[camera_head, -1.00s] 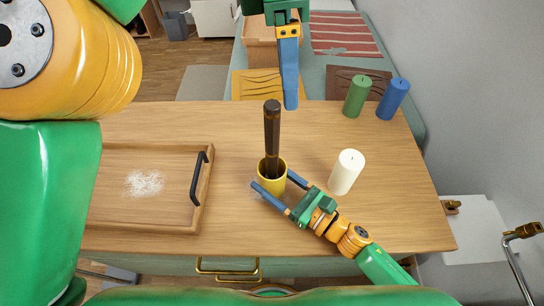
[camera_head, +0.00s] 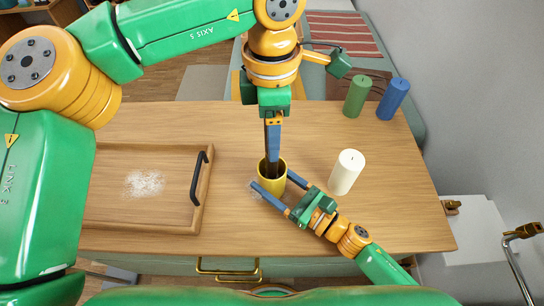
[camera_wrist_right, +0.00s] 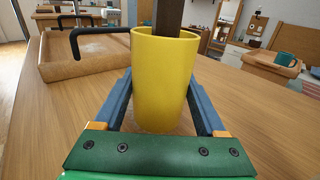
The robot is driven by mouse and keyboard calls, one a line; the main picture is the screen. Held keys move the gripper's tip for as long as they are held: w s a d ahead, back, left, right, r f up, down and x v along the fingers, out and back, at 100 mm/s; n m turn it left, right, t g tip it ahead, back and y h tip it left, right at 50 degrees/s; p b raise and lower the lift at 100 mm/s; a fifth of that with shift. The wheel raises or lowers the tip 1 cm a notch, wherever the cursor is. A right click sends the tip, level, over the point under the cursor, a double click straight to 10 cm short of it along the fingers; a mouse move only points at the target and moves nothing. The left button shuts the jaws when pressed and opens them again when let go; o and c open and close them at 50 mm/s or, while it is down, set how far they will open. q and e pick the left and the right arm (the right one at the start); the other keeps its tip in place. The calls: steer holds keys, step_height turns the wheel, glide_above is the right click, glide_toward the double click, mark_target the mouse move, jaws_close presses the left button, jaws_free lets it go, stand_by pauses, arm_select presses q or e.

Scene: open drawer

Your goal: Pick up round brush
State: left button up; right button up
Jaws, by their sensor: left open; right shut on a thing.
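The round brush stands handle up in the yellow cup (camera_head: 272,181). Its dark brown handle (camera_wrist_right: 169,17) rises from the cup in the right wrist view. In the head view my left gripper (camera_head: 272,148) points down over the cup and its blue fingers hide most of the handle. It is open around or right beside the handle; I cannot tell which. The brush's lower end is hidden inside the cup. My right gripper (camera_head: 279,189) is shut on the yellow cup, with one finger on each side, and the cup is upright on the table.
A white candle (camera_head: 346,172) stands right of the cup. A green candle (camera_head: 357,96) and a blue candle (camera_head: 393,99) stand at the back right. A wooden tray (camera_head: 150,222) with a black handle and white powder lies left. The wooden table (camera_head: 400,220) is clear at front right.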

arm_select(q)
jaws_close()
stand_by(1.4)
